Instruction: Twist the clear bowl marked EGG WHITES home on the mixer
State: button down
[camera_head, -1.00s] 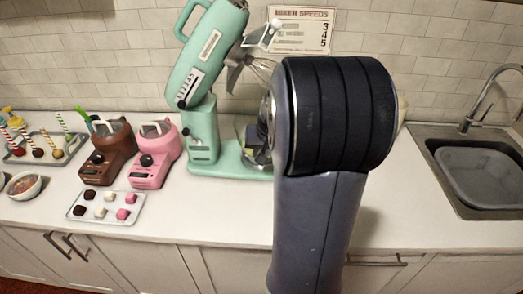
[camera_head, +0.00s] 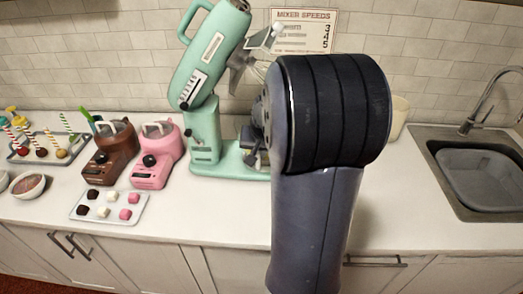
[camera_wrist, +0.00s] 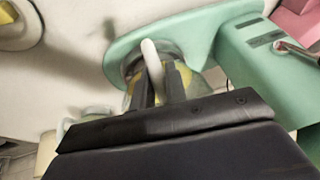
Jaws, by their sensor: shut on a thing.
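The mint-green mixer (camera_head: 203,125) stands on the counter with its head tilted up and its whisk hanging at the right. In the wrist view, the mixer's base (camera_wrist: 190,30) surrounds a clear bowl (camera_wrist: 184,74) with yellow patches and a pale upright handle (camera_wrist: 151,62). My gripper (camera_wrist: 160,84) is shut on this handle. The bowl sits at the base; I cannot tell whether it is locked. No lettering on it is readable. In the head view my arm hides most of the bowl and the gripper.
A cream container (camera_head: 400,115) shows behind my arm. The sink (camera_head: 465,145) is at the right. A speeds sign (camera_head: 303,32) hangs on the wall.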

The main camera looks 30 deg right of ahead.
jog(key=shift+w, duration=0.15)
jog(key=shift+w+a+m, duration=0.25)
jog(key=shift+a+m, duration=0.05)
jog(key=shift+m, duration=0.2)
jog(key=c, duration=1.3)
grip_release()
jog(key=shift+a, duration=0.1)
jog(key=shift+c, duration=0.2)
jog(key=v, duration=1)
jog(key=shift+a+r+b, duration=0.25)
jog(key=shift+r+b, duration=0.1)
jog(key=shift+s, duration=0.1)
